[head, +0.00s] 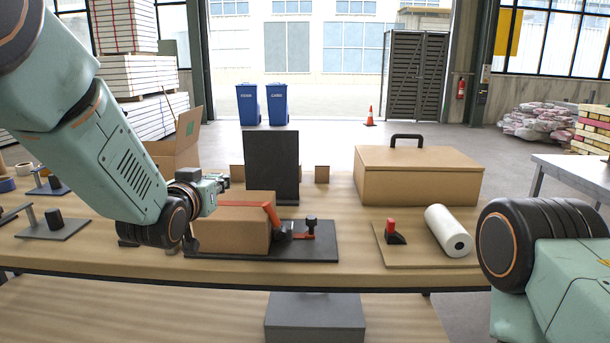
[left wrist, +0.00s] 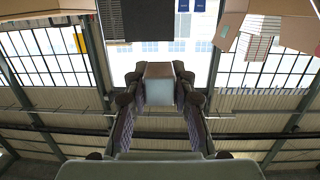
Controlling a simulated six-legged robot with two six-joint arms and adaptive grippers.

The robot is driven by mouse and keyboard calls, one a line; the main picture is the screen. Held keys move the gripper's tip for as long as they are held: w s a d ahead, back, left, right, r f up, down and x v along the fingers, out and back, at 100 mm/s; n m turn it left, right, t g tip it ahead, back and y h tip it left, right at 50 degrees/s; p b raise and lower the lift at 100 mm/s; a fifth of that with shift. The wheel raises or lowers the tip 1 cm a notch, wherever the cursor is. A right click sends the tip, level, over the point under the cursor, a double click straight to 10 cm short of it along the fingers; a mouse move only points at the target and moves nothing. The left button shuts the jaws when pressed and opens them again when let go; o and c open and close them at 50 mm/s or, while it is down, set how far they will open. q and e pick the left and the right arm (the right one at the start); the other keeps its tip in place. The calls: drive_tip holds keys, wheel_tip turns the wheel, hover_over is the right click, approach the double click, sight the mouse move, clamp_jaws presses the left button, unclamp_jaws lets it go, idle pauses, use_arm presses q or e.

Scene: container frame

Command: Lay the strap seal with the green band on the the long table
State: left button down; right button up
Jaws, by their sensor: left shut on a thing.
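My left gripper (head: 218,183) is above the long table (head: 350,258), beside the left end of a cardboard box. In the left wrist view its fingers are shut on a small boxy thing (left wrist: 159,90), pale grey-blue with a brownish edge. I cannot make out a green band on it, so I cannot tell whether it is the strap seal. In the head view the held thing is too small to tell. My right gripper is not in view; only part of my right arm shows at the right.
The cardboard box (head: 232,228) with an orange strap sits on a black base (head: 322,242). A red-and-black tool (head: 393,233) and a white roll (head: 449,230) lie on a board at right. A lidded case (head: 418,180) and black panel (head: 271,165) stand behind. Post stands (head: 54,223) are at left.

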use_arm(q)
drive_tip(key=s+d+f+m+g+h, duration=0.45)
drive_tip(key=s+f+m+h, duration=0.35)
drive_tip(key=s+f+h, duration=0.25)
drive_tip(key=s+a+f+m+g, duration=0.1)
drive_tip(key=s+a+f, duration=0.1)
drive_tip(key=s+f, duration=0.2)
drive_tip(key=s+a+f+m+g+h, duration=0.1)
drive_tip(key=s+f, duration=0.4)
drive_tip(key=s, duration=0.5)
drive_tip(key=shift+s+a+g, duration=0.2)
drive_tip(key=shift+a+g, duration=0.15)
drive_tip(key=shift+a, duration=0.15)
